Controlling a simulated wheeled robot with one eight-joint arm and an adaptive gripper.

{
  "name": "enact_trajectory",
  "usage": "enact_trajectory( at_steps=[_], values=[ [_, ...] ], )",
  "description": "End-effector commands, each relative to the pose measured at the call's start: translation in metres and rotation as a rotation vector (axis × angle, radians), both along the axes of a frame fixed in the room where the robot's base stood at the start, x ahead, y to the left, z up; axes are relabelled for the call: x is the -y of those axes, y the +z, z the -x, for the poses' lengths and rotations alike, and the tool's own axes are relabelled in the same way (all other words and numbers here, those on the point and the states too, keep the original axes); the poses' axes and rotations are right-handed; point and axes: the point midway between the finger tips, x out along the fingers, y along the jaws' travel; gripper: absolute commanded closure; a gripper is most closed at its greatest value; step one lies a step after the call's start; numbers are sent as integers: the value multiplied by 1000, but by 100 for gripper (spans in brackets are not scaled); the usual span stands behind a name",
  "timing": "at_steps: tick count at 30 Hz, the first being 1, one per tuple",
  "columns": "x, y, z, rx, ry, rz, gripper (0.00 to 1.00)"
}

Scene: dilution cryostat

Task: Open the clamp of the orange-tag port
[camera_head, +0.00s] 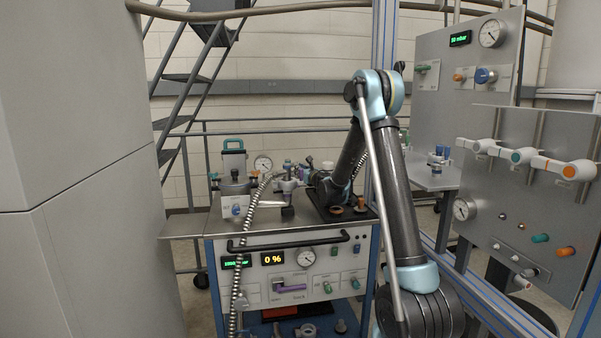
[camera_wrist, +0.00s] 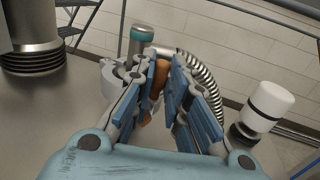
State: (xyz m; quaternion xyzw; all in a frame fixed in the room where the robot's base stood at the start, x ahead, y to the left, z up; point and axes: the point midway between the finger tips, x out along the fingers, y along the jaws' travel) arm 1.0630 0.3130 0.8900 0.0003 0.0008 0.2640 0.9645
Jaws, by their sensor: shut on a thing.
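My gripper (camera_wrist: 165,95) is shut on an orange-brown piece (camera_wrist: 160,68) that shows between its blue finger pads in the wrist view. The piece stands beside a pale grey round fitting (camera_wrist: 113,82), with a ribbed metal hose (camera_wrist: 205,72) just behind. The fingers hide most of the piece, so I cannot tell whether it is the clamp's lever or the tag. In the head view, my arm reaches down to the cart top, to a small grey port fitting (camera_head: 289,184) with the hose (camera_head: 245,222) hanging from it. The clamp is too small there to read its state.
A teal-topped cylinder (camera_wrist: 142,40) and a white-capped post (camera_wrist: 268,106) stand near my gripper. The cart (camera_head: 290,250) has a black front rail and displays. A valve panel (camera_head: 520,205) with white-handled valves is at the right. A large grey cabinet (camera_head: 85,180) fills the left.

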Motion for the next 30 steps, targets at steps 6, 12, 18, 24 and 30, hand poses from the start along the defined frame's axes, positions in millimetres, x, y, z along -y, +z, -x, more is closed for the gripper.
enact_trajectory(
  at_steps=[6, 12, 18, 24, 30],
  values=[
    [-21, 1, 22, -2, 20, -3, 100],
    [-31, 1, 35, -2, 19, -3, 100],
    [-36, 1, 42, -1, 16, -2, 100],
    [-38, 1, 44, -1, 14, -2, 100],
    [-37, 0, 44, -1, 12, -1, 100]
  ],
)
